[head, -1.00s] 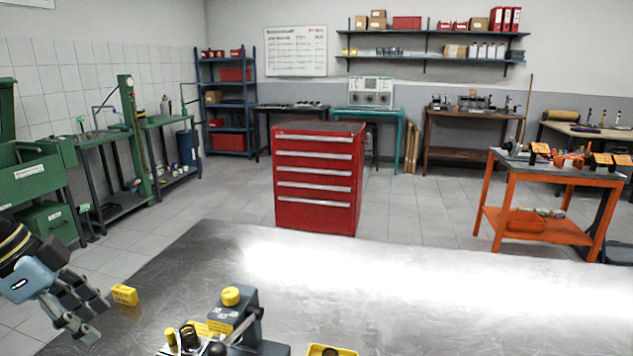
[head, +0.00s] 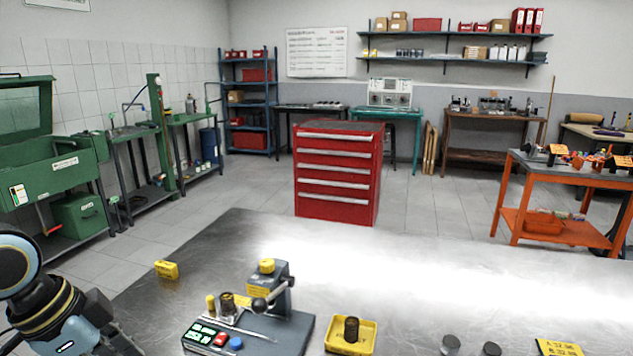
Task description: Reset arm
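My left arm comes in at the lower left of the head view. Its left gripper (head: 112,342) hangs low by the near left edge of the metal bench, partly cut off by the bottom of the picture, so I cannot tell how far its fingers are apart. My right gripper is out of the picture. On the metal bench (head: 215,250) stands a grey tester device (head: 283,285) with a lever, a yellow knob, a coil spring and lit buttons. A yellow tray (head: 333,346) to its right holds a dark spring (head: 351,329).
Two dark discs (head: 450,344) and a yellow card (head: 559,347) lie at the front right. The bench's middle right is clear. A red drawer cabinet (head: 337,172) and an orange cart (head: 520,195) stand beyond.

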